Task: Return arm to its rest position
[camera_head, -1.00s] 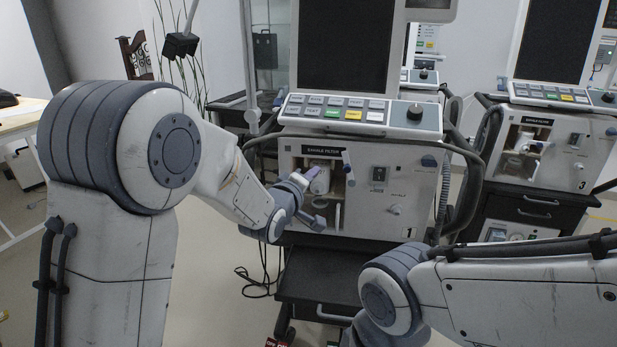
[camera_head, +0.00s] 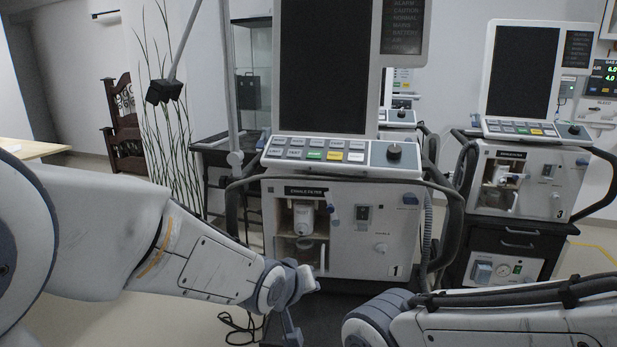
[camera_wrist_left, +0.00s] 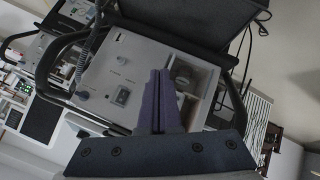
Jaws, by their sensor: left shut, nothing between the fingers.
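My left arm reaches in from the left in the head view, with its wrist low in front of ventilator 1 (camera_head: 352,262). In the left wrist view my left gripper (camera_wrist_left: 159,98) has its purple fingers together, with nothing held. The gripper faces the ventilator's front panel and appears apart from it. The open exhale filter bay (camera_head: 303,192) holds a white canister (camera_head: 303,219), standing upright. The bay also shows in the left wrist view, partly behind the fingers. My right arm enters at the lower right of the head view; its gripper is not visible.
Ventilator 3 (camera_head: 518,182) stands on a dark cart at the right. A grey pole (camera_head: 232,85) rises beside ventilator 1. A dark chair (camera_head: 122,125) and tall grass stems stand at the back left. Open floor lies at the lower left.

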